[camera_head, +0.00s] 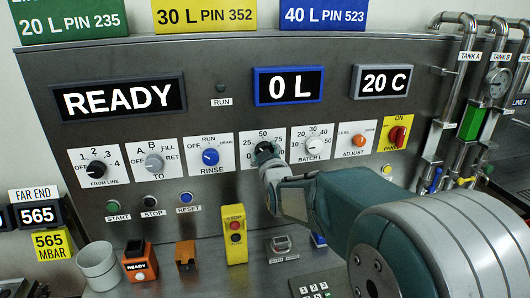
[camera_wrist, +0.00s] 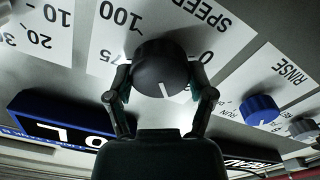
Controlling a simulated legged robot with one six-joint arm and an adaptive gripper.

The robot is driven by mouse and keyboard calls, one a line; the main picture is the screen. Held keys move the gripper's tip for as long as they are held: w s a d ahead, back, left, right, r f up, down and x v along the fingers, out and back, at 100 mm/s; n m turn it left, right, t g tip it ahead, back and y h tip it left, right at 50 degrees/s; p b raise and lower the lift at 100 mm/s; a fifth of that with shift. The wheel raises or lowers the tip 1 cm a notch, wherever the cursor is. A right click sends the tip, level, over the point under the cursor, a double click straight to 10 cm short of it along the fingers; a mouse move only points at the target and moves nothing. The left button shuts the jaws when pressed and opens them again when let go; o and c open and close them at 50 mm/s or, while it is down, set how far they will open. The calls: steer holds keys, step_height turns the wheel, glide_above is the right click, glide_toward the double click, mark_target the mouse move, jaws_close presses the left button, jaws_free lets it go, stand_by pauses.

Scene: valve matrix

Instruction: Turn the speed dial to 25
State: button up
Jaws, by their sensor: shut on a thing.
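In the wrist view the picture is upside down, and the dial (camera_wrist: 162,68) sits between the two fingers of my gripper (camera_wrist: 160,84). The fingers are shut on its sides. Its white mark points down and slightly right there; the numbers on that side are hidden. My gripper also shows in the head view (camera_head: 268,156).
The blue rinse knob (camera_head: 210,157) and the batch dial (camera_head: 313,145) flank the speed dial closely. A blue-framed display (camera_head: 289,86) reading 0 L is above. The start (camera_head: 112,205), stop and reset buttons are below left. A yellow stop box (camera_head: 235,235) stands below.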

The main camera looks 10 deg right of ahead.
steer(key=shift+a+f+n, duration=0.1)
steer(key=shift+f+n, duration=0.05)
steer(key=shift+n, duration=1.45)
steer(key=o, duration=1.1)
steer(key=shift+f, duration=0.1)
steer(key=shift+a, duration=0.1)
steer(key=s, duration=1.2)
